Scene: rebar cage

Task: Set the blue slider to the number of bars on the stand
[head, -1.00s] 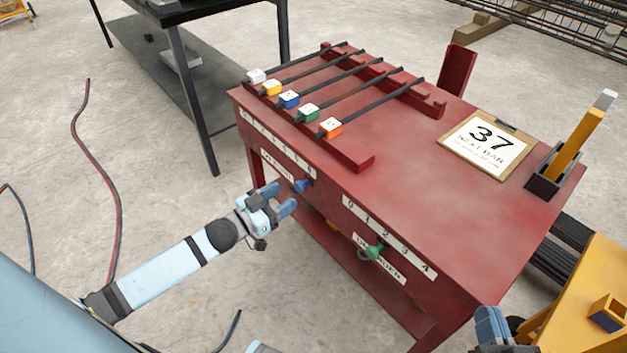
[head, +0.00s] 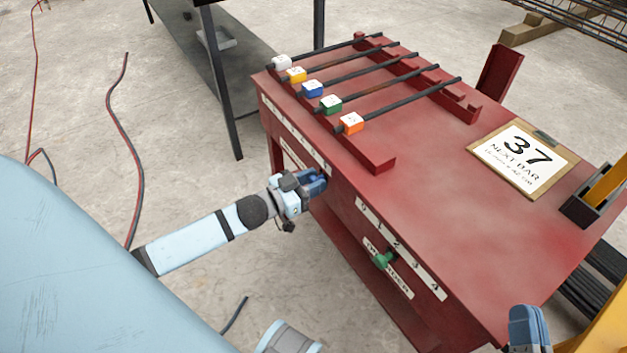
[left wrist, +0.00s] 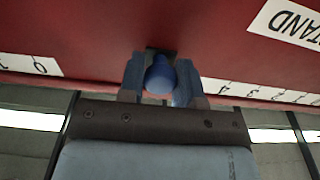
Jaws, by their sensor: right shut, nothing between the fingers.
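Several dark bars (head: 377,92) lie side by side on the red stand (head: 375,162), with white, yellow, blue, green and orange tags on their near ends. The blue slider (left wrist: 159,76) has a round knob on the red front face, near the right end of the stand's number strip (head: 296,135) in the head view. My left gripper (head: 318,182) is at this face, its fingers closed on both sides of the knob. The digit at the knob is hidden. My right gripper (head: 528,325) is shut and empty at the lower right, only partly in view.
A green slider (head: 383,260) sits on the ladder scale (head: 400,245), right of the blue one. A clipboard (head: 522,160) reading 37 and a dark holder (head: 588,208) are on the tabletop. A dark table (head: 222,60) stands behind left.

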